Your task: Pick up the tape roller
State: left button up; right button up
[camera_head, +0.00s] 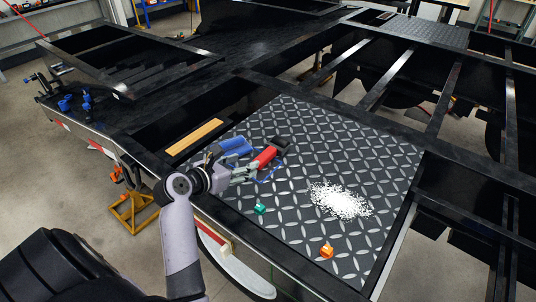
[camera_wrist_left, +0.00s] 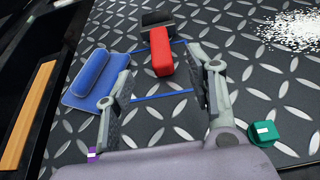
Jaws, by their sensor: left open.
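A red-handled tool with a black end, likely the tape roller (camera_head: 265,157), lies on the dark diamond-plate panel. In the left wrist view the red handle (camera_wrist_left: 161,52) points back toward me, with its black end (camera_wrist_left: 156,20) on the far side. A thin blue outline lies on the plate around its near part. My left gripper (camera_head: 247,172) is open and empty. Its two fingers, seen in the left wrist view (camera_wrist_left: 163,78), stand to either side of the near end of the red handle, apart from it. My right gripper is not in view.
A blue tool (camera_wrist_left: 97,80) lies just left of the left finger. A green item (camera_head: 260,208), an orange item (camera_head: 327,250) and a white pile (camera_head: 340,200) are on the plate. A wooden strip (camera_head: 195,137) lies at its left edge. Open frame beams are at right.

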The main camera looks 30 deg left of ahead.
aim_at(264, 154)
pick_arm(q)
jog(key=x, duration=0.5)
jog(key=shift+w, duration=0.1)
jog(key=shift+w+f, duration=0.2)
jog(key=shift+w, duration=0.15)
jog(key=shift+w+d+f, duration=0.1)
jog(key=shift+w, duration=0.3)
jog(key=x, duration=0.4)
jog(key=shift+w+f, duration=0.15)
jog(key=shift+f, duration=0.05)
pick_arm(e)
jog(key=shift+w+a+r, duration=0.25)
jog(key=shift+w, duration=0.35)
pick_arm(q)
jog(key=shift+c, duration=0.8)
jog(key=shift+r, duration=0.1)
grip_shut()
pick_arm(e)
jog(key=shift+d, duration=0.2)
